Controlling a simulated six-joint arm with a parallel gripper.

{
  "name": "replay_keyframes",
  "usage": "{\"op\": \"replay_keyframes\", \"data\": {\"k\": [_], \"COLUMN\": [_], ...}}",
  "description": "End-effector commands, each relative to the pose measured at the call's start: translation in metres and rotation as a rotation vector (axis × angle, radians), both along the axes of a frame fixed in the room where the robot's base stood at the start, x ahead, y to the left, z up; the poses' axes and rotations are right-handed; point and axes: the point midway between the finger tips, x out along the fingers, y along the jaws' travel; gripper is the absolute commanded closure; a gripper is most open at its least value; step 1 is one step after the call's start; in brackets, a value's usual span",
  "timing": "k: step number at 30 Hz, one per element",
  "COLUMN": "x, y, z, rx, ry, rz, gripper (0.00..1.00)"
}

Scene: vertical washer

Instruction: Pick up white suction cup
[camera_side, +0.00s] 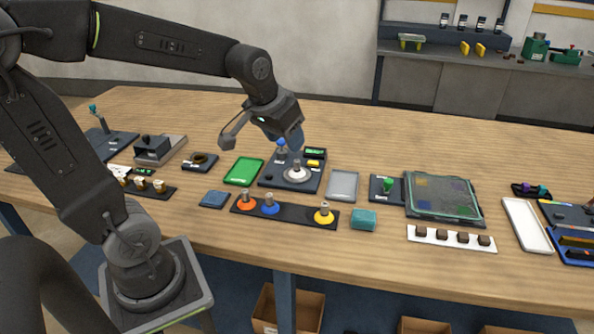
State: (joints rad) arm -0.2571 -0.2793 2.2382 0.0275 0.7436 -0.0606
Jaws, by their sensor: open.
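The white suction cup (297,174) is a pale round disc with a grey knob on top. It sits upright on a dark plate (272,182) near the middle of the table. My gripper (296,146) points down a little above the cup and is apart from it. Its jaws are open, small and partly blurred in this view, with nothing seen between them. A dark rack (292,213) in front holds an orange cup (246,203), a blue cup (270,206) and a yellow cup (324,216), with an empty space between blue and yellow.
A blue knob (281,147) and a yellow block (314,163) are near the cup. A green tray (244,171) lies left and a grey tray (343,185) right. A teal block (363,219) is at front. The table behind is clear.

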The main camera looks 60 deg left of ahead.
Motion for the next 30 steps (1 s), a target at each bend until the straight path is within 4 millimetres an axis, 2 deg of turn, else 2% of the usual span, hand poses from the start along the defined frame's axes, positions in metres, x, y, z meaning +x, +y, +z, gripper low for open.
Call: {"op": "replay_keyframes", "data": {"k": [1,4,6,10,16,24,30], "x": [0.017,0.042,0.054,0.067,0.075,0.091,0.099], "y": [0.021,0.058,0.079,0.107,0.120,0.130,0.134], "z": [-0.010,-0.027,-0.038,-0.054,-0.071,-0.119,-0.138], "rx": [-0.005,-0.010,-0.013,-0.018,-0.020,-0.022,-0.020], "ry": [0.017,0.029,0.036,0.041,0.045,0.048,0.044], "rz": [0.053,0.134,0.179,0.235,0.257,0.256,0.256], "gripper": [0.50,0.50,0.50,0.50,0.50,0.50,0.50]}}
